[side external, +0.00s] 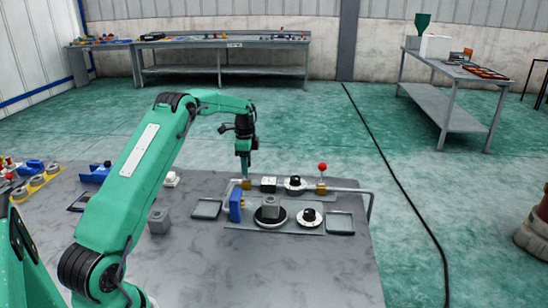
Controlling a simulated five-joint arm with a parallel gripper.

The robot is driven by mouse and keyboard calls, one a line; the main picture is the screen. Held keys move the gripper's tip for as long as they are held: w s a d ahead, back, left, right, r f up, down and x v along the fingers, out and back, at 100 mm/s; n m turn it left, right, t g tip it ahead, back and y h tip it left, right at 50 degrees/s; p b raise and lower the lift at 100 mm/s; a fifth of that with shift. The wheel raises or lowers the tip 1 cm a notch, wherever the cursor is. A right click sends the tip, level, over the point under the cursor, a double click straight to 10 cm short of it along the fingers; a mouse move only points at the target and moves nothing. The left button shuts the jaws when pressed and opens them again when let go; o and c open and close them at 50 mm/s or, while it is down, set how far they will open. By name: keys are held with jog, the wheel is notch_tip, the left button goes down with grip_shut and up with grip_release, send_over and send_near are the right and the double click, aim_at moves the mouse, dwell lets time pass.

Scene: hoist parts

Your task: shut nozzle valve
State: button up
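My gripper (244,172) points straight down over the left end of the pipe assembly on the grey table. Its tips are at or just above a brass-coloured valve body (246,184); I cannot tell whether they touch it. The fingers are too small to show whether they are open or shut. A second brass valve (321,188) with a red ball handle (322,168) stands upright on the pipe at right. I cannot tell from labels which one is the nozzle valve. A blue part (235,206) sits just below the left valve.
The plate holds a dark round base with a grey block (270,208), two black-and-white dials (295,184) (309,217) and a white box (268,184). Shallow trays (207,209) (340,223) flank it. A grey block (159,221) stands left. The table's front right is clear.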

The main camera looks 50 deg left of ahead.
jog(key=shift+s+d+r, duration=0.1)
jog(key=shift+s+d, duration=0.3)
jog(key=shift+d, duration=0.05)
jog(key=shift+s+r, duration=0.1)
jog(key=shift+s+d, duration=0.4)
jog(key=shift+d, duration=0.05)
dwell(0.4)
jog(key=shift+s+d+f, duration=0.25)
jog(key=shift+s+d, duration=0.15)
jog(key=shift+o, duration=0.6)
jog(key=shift+r, duration=0.15)
notch_tip(320, 180, up, 8)
jog(key=shift+w+a, duration=0.15)
dwell(0.8)
